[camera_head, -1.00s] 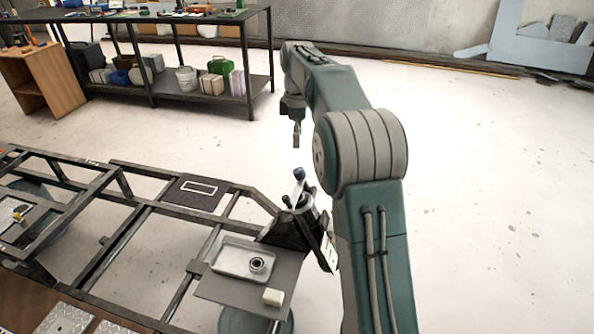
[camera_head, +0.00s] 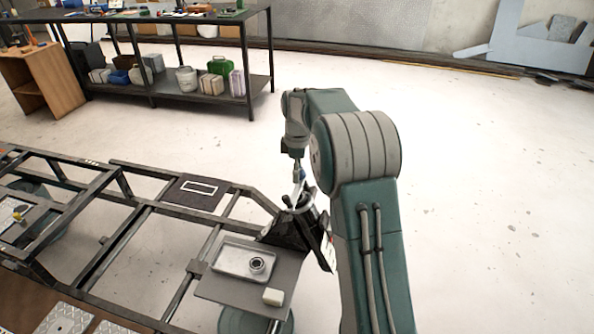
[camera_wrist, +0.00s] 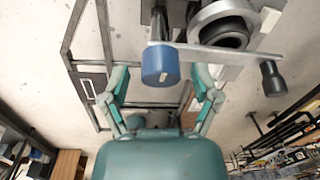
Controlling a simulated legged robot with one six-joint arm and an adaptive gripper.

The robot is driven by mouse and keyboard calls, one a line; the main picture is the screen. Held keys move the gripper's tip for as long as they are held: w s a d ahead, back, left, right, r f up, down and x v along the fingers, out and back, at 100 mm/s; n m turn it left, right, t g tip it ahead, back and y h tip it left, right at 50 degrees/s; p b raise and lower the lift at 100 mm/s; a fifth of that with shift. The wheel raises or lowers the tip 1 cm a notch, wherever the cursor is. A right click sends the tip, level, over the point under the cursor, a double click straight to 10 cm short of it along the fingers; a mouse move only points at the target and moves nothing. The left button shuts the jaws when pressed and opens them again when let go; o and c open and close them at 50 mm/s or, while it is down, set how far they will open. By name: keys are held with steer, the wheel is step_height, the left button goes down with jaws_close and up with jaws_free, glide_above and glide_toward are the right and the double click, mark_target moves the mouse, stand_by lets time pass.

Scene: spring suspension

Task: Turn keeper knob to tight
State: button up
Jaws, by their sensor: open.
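The blue keeper knob (camera_wrist: 161,66), with a white mark on its face, sits on the left end of a flat grey bar in the wrist view. In the head view the knob (camera_head: 299,175) is small, on top of the dark spring suspension tower (camera_head: 300,215). My gripper (camera_wrist: 161,72) is open, one green finger on each side of the knob in the wrist view. I cannot tell whether the fingers touch it or how deep they reach. In the head view my gripper (camera_head: 297,168) is directly above the knob, its fingers hard to make out.
A black-handled end (camera_wrist: 272,78) of the bar and a round metal ring (camera_wrist: 223,18) are close to the knob. A plate with a metal tray (camera_head: 228,260) and a pale block (camera_head: 273,297) stands in front of the tower. The black frame (camera_head: 125,240) spreads left.

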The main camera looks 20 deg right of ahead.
jaws_close()
steer(key=m+t+h, duration=0.1)
steer(key=m, duration=0.3)
steer(key=m+h, duration=0.1)
steer(key=m, duration=0.1)
steer(key=m+t, duration=0.1)
steer(key=m, duration=0.2)
steer(key=shift+f+h, duration=0.1)
steer(key=shift+h, duration=0.3)
steer(key=m+h, duration=0.1)
steer(key=m, duration=0.1)
steer(key=m+h, duration=0.1)
steer(key=m, duration=0.2)
steer(key=shift+d+m+t, duration=0.1)
steer(key=shift+m+t, duration=0.2)
steer(key=m+h, duration=0.1)
steer(key=m, duration=0.3)
steer(key=shift+h, duration=0.3)
steer(key=shift+f, duration=0.1)
